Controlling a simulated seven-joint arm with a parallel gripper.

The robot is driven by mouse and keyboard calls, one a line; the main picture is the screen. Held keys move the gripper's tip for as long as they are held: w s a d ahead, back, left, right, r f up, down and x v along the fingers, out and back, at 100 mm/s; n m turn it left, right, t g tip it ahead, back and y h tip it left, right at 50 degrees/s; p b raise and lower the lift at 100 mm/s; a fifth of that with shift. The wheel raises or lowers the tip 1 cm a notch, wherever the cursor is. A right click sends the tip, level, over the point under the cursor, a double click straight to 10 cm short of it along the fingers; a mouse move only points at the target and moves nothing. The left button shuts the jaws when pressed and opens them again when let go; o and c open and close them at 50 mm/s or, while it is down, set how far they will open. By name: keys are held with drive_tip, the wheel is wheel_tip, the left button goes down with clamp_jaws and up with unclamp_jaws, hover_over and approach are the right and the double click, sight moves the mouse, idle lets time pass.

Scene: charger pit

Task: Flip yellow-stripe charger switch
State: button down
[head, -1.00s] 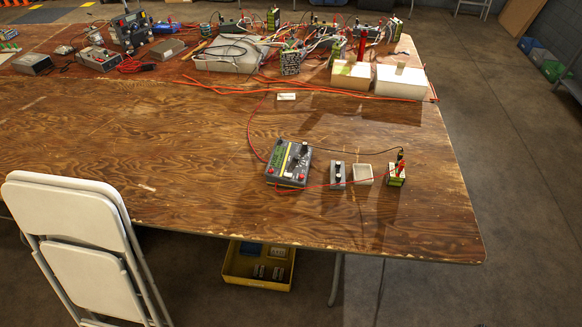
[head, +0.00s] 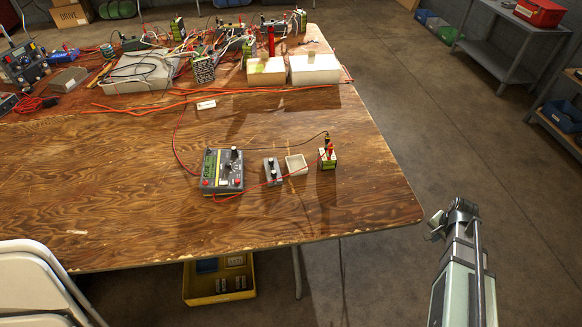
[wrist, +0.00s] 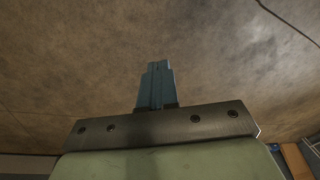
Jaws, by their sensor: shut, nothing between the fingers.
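A grey charger box (head: 223,172) with a green panel, a black knob and red parts sits near the table's front right. Thin yellowish lines seem to edge it; its switch is too small to make out. A smaller grey box (head: 272,173) with black knobs stands just right of it. In the head view my arm is at lower right, beyond the table's edge, apart from the charger.
A small white open box (head: 296,165) stands between the grey box and the block. Cluttered electronics and two pale boxes (head: 314,69) fill the table's back. The wooden table (head: 120,185) is clear left of the charger. A white folding chair (head: 35,277) stands at lower left.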

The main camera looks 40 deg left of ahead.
drive_tip(key=w+a+r+n, duration=0.1)
drive_tip(key=w+a+r, duration=0.1)
drive_tip(key=a+r, duration=0.4)
drive_tip(key=w+a+r+t+y, duration=0.1)
drive_tip(key=w+a+r, duration=0.2)
drive_tip(key=a+r, duration=0.3)
drive_tip(key=w+a+r+n, duration=0.1)
drive_tip(key=w+a+r, duration=0.1)
drive_tip(key=a+r, duration=0.4)
drive_tip(key=shift+w+a+n+t+y, duration=0.15)
drive_tip(key=shift+w+a+t+y, duration=0.05)
drive_tip(key=shift+a, duration=0.3)
drive_tip(key=shift+w+a+n+t+y, duration=0.15)
drive_tip(key=shift+a+t+y, duration=0.05)
drive_tip(key=shift+a, duration=0.3)
drive_tip(key=s+a+r+n, duration=0.25)
drive_tip(key=a+r, duration=0.35)
drive_tip(key=a, duration=0.6)
wheel_tip(320, 180, up, 10)
drive_tip(key=n+g+h, duration=0.2)
drive_tip(key=n+g, duration=0.2)
drive_tip(key=n, duration=0.3)
hover_over(225, 182)
drive_tip(key=shift+w+d, duration=0.35)
drive_tip(key=shift+d, duration=0.05)
drive_tip(key=shift+f, duration=0.2)
drive_tip(key=f, duration=1.3)
drive_tip(key=shift+s+a+f, duration=0.25)
drive_tip(key=shift+a+f, duration=0.05)
drive_tip(key=shift+f, duration=0.1)
